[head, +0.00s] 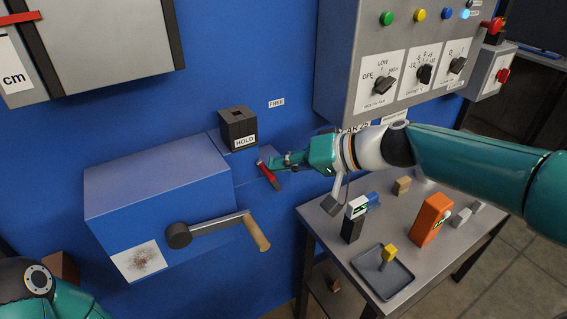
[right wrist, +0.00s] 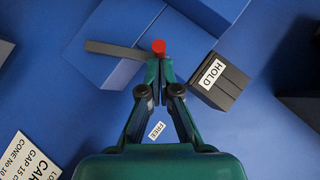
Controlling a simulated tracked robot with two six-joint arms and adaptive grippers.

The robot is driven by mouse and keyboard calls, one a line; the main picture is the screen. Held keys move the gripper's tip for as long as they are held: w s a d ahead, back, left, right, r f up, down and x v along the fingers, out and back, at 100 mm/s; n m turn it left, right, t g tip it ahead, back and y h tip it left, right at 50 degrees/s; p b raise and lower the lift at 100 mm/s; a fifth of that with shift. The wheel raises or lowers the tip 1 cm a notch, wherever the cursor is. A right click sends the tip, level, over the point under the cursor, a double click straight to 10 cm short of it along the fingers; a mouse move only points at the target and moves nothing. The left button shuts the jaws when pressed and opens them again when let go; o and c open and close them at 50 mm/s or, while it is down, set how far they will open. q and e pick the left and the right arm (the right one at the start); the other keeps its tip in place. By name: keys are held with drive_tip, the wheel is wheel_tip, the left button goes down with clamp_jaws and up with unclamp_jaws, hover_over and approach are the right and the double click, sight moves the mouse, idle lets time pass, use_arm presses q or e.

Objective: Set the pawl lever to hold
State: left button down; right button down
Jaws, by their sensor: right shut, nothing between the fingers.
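The pawl lever has a red end (head: 268,174). In the right wrist view it is a grey bar (right wrist: 112,50) with a round red knob (right wrist: 159,46). My right gripper (head: 275,163) is shut with nothing between its fingers. Its fingertips (right wrist: 160,76) are right at the red knob; I cannot tell whether they touch it. The HOLD label (head: 244,141) is on a dark block (head: 238,123), which also shows in the right wrist view (right wrist: 225,82). The FREE label (head: 276,103) is on the blue wall and shows in the right wrist view (right wrist: 157,130). My left gripper is out of view.
A blue housing (head: 150,180) with a crank handle (head: 257,232) sits left of the lever. A grey control panel (head: 400,45) hangs above my right arm. A side table (head: 408,290) below holds an orange block (head: 430,219), a tray (head: 372,284) and several small items.

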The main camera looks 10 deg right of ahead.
drive_tip(key=shift+s+a+f, duration=0.1)
drive_tip(key=shift+f, duration=0.05)
drive_tip(key=s+d+r, duration=0.3)
drive_tip(key=d+r, duration=0.3)
drive_tip(key=d, duration=0.5)
drive_tip(key=shift+s+r, duration=0.2)
drive_tip(key=shift+r, duration=0.2)
drive_tip(key=shift+f, duration=0.15)
